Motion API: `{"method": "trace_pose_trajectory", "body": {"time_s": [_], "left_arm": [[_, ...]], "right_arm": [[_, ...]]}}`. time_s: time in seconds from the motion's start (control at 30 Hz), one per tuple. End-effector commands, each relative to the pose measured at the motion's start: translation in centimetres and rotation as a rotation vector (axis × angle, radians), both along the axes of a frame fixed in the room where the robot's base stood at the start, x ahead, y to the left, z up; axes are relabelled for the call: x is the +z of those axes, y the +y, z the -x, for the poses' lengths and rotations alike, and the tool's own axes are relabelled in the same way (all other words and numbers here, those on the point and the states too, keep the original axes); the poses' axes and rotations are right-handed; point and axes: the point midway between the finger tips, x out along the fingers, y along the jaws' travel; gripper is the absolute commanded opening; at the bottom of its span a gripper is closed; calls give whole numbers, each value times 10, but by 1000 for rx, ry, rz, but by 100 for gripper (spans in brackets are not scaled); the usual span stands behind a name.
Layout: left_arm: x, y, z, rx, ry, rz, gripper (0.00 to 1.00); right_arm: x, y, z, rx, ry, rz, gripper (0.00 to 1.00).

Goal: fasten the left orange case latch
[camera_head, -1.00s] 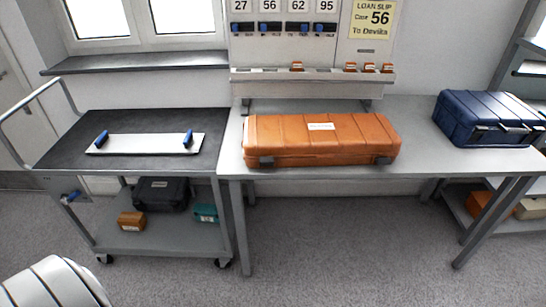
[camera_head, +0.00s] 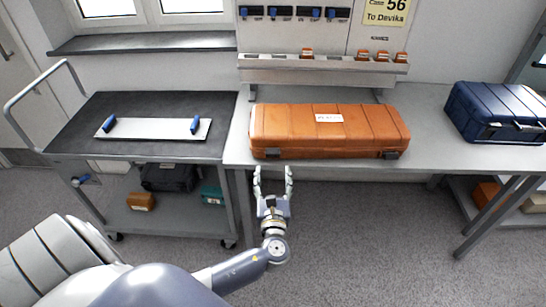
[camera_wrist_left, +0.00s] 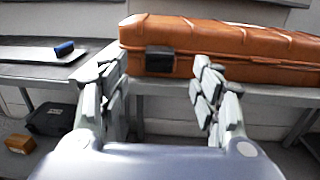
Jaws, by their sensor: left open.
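A closed orange case (camera_head: 290,125) lies on the grey table, and its front side faces me. Its left latch (camera_head: 272,154) is a dark block low on the front near the left end. Its right latch (camera_head: 391,154) is near the right end. In the left wrist view the orange case (camera_wrist_left: 215,45) fills the upper right, with the left latch (camera_wrist_left: 159,59) ahead between the fingers. Whether the latch is fastened cannot be told. My left gripper (camera_head: 273,172) is open and empty, in front of and below the left latch, apart from it. My right gripper is not in view.
The grey table (camera_head: 430,150) has a front edge just beyond my fingers. A trolley (camera_head: 75,130) with a white plate (camera_head: 150,128) stands to the left. A blue case (camera_head: 490,112) sits at the right. A rack (camera_head: 290,68) stands behind the orange case.

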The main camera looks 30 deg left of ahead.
Motion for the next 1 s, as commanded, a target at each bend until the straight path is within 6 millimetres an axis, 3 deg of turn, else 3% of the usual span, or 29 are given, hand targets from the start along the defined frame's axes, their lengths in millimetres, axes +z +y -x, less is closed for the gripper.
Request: {"method": "trace_pose_trajectory", "body": {"time_s": [0.2, 0.4, 0.83, 1.0], "left_arm": [[2, 25, -37, 2, 0, -1, 58], [0, 39, -58, 0, 1, 0, 58], [-1, 44, -65, 0, 1, 3, 58], [-1, 44, -65, 0, 1, 3, 20]], "right_arm": [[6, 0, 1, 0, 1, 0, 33], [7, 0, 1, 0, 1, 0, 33], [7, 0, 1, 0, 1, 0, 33], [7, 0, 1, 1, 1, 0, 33]]}}
